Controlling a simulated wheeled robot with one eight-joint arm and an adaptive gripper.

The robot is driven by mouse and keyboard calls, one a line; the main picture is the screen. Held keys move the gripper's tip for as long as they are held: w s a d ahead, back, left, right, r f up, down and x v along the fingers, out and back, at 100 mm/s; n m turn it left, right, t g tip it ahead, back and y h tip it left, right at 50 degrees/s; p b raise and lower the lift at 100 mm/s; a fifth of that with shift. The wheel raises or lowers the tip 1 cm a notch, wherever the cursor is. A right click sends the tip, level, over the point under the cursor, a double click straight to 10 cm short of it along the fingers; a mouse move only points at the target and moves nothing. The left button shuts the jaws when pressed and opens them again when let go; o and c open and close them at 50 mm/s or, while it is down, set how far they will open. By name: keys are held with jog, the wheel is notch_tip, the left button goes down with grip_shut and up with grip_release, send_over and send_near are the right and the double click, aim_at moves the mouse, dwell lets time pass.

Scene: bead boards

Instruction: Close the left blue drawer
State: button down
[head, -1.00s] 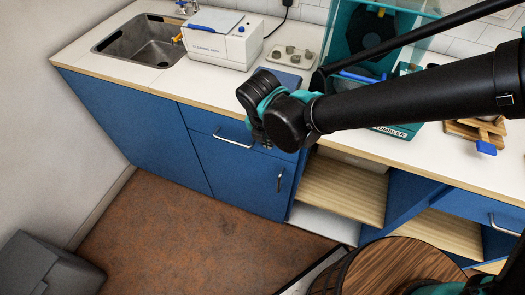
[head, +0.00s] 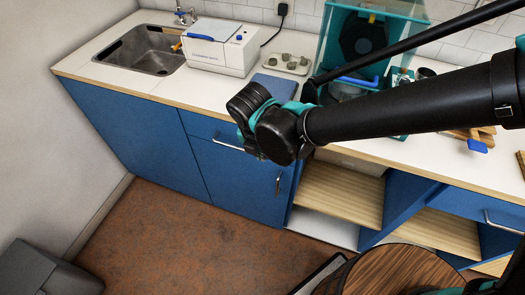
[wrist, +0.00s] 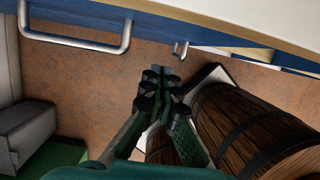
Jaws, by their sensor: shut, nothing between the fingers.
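The left blue drawer (head: 203,127) is in the upper part of the blue cabinet under the counter, with a silver bar handle (head: 229,145). Its visible front looks about flush with the cabinet; my wrist hides its right part, so I cannot tell whether a small gap is left. In the wrist view a large silver handle (wrist: 78,43) on a blue front is close at the upper left. My gripper (wrist: 160,72) is shut and empty, pointing down in front of the cabinet, to the right of that handle. In the head view its fingers are hidden behind my wrist.
Below the drawer is a blue door with an upright handle (head: 278,184). Open wooden shelves (head: 340,193) lie to the right. A wooden barrel (head: 400,272) stands on the floor in front. A grey bin (head: 45,272) is at the left. The floor between is clear.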

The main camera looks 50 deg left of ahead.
jog(key=v, duration=0.9)
jog(key=shift+w+r, duration=0.1)
jog(key=shift+r, duration=0.05)
